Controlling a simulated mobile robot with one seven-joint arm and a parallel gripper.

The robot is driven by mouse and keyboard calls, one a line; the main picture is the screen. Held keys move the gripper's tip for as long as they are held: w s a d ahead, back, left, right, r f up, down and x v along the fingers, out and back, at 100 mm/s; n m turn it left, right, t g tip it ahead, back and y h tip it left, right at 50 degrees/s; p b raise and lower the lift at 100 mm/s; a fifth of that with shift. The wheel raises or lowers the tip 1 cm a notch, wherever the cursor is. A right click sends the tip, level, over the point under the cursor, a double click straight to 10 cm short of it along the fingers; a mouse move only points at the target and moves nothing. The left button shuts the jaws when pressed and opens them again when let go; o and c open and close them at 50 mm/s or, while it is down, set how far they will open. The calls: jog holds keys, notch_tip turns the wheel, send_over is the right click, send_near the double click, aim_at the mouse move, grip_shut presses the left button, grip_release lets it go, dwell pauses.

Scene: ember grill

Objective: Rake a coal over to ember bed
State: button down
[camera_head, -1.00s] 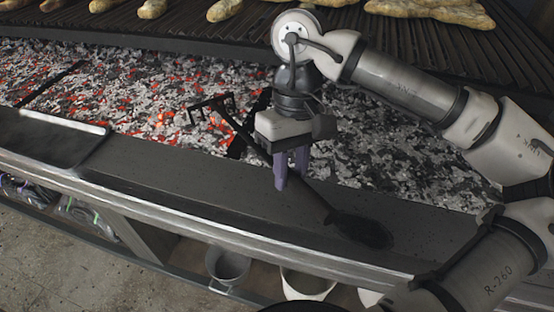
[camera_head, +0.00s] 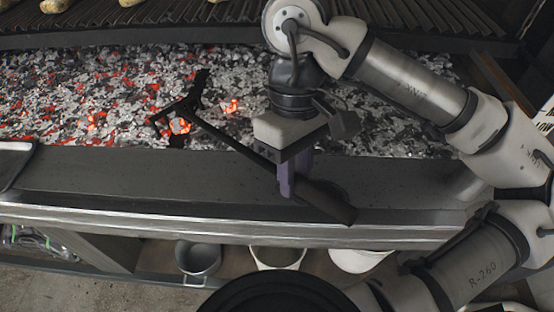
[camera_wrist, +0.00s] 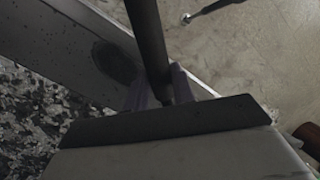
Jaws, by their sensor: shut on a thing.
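My gripper (camera_head: 294,185) is shut on the dark handle of a long rake (camera_head: 240,148) above the grill's front ledge. The rake's toothed head (camera_head: 176,110) reaches left over the ember bed (camera_head: 60,95), near a dark crossbar (camera_head: 202,85). A bright orange coal (camera_head: 180,126) glows at the rake's teeth; I cannot tell whether they touch. Another glowing coal (camera_head: 232,105) lies right of the head. In the wrist view, the purple fingers (camera_wrist: 160,92) close around the rake handle (camera_wrist: 147,35); the rake's head is out of that view.
The front ledge (camera_head: 120,175) is mostly bare, with a dark smudge under the handle. The grill grate (camera_head: 160,33) with food lies behind the coals. Pots (camera_head: 198,258) stand on a shelf below. Greyer coals (camera_head: 390,125) lie on the right.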

jog(key=d, duration=0.1)
jog(key=s+d+r+p, duration=0.2)
jog(key=shift+d+r, duration=0.1)
jog(key=shift+d, duration=0.15)
jog(key=shift+w+a+r+p, duration=0.15)
jog(key=shift+a+r+p, duration=0.1)
jog(key=shift+r+p, duration=0.3)
jog(key=shift+w+a+r+p, duration=0.1)
jog(key=shift+a+r+p, duration=0.2)
jog(key=shift+r, duration=0.35)
jog(key=shift+d, duration=0.1)
